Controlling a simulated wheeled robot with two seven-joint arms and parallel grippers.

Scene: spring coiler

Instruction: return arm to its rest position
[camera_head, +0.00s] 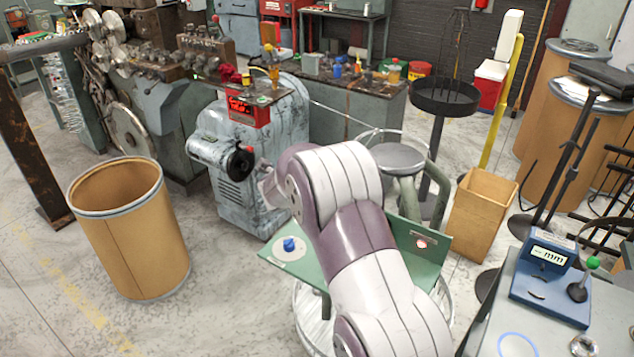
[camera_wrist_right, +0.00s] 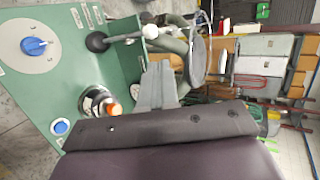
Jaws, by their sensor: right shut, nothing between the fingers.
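My right arm (camera_head: 360,235) rises from the bottom of the head view and bends over the green control panel (camera_head: 300,262). Its gripper is hidden behind the arm there. In the right wrist view the right gripper (camera_wrist_right: 157,84) shows as two grey fingers closed together, with nothing between them. My left arm and gripper are not in view.
The spring coiling machine (camera_head: 260,140) stands behind the panel. A cardboard drum (camera_head: 130,230) is at left, a wooden bin (camera_head: 482,212) at right. A blue gauge (camera_head: 545,275) sits on the grey table (camera_head: 510,320) at lower right. The floor at lower left is open.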

